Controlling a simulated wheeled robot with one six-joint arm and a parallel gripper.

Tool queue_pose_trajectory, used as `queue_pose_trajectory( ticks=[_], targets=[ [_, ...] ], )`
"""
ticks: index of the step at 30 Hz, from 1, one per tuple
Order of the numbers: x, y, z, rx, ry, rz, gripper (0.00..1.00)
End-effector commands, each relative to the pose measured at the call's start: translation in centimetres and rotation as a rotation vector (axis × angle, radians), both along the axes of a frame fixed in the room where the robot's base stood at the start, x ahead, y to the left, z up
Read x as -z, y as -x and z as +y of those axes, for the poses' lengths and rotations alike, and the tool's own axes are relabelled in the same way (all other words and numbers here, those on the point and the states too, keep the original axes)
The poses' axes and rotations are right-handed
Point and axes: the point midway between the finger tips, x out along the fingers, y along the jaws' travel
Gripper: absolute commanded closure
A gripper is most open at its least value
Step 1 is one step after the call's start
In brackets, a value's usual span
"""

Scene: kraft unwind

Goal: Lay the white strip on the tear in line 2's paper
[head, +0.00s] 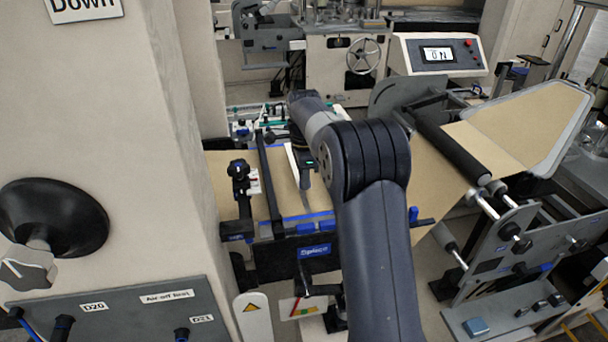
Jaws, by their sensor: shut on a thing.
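The brown kraft paper (277,182) lies over the splice table and continues to the right past my arm. Whether the strip touches the paper cannot be told. A thin grey mark is on the paper just below the gripper; I cannot tell whether it is the tear.
A dark crossbar (267,180) spans the paper left of my gripper, beside a black clamp knob (238,169). The blue Splice label (313,251) is on the table's front. A large beige cabinet (110,130) fills the left. Rollers (452,150) stand at the right.

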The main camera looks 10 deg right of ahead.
Motion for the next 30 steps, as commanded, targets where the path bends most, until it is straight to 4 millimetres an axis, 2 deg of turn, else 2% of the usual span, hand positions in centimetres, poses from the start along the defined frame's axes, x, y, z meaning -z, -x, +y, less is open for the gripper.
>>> queue_pose_trajectory(
  ticks=[12,30],
  targets=[
    [2.7,0.0,0.0,0.0,0.0,0.0,1.0],
    [3.5,0.0,0.0,0.0,0.0,0.0,1.0]
  ],
)
